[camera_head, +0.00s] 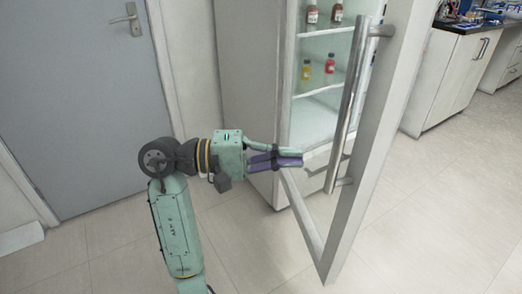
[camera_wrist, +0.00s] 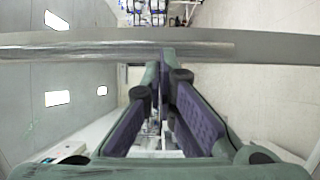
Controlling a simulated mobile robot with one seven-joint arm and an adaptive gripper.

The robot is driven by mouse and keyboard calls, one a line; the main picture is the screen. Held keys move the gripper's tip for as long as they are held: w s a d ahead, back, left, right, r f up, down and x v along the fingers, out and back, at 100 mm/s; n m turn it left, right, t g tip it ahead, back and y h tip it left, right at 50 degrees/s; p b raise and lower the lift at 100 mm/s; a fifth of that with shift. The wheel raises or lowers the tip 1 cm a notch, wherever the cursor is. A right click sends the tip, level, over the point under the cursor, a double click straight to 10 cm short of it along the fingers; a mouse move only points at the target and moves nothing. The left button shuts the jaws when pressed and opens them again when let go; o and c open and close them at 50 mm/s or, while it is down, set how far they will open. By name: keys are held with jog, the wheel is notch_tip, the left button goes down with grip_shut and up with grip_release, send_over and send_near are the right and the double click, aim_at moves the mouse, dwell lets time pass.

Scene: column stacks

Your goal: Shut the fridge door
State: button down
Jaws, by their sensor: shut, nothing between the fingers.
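The fridge (camera_head: 258,70) stands in the middle of the head view, with its inside and shelves showing. Its door (camera_head: 378,130) stands wide open toward the right, with a pale frame and a long upright metal handle (camera_head: 344,115). My gripper (camera_head: 300,158) is shut and empty. It points right, in front of the fridge opening and left of the handle. In the wrist view a grey bar (camera_wrist: 280,47), which looks like the door's frame, crosses just beyond my fingertips (camera_wrist: 166,52). I cannot tell whether they touch it.
Several small bottles (camera_head: 330,63) stand on the fridge shelves. A closed grey room door (camera_head: 75,90) is at the left. White cabinets (camera_head: 447,80) with a cluttered dark top are at the back right. The tiled floor (camera_head: 440,220) is clear at the right.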

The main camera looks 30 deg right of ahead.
jog(key=shift+p+x, duration=0.35)
jog(key=shift+x, duration=2.15)
jog(key=shift+d, duration=0.1)
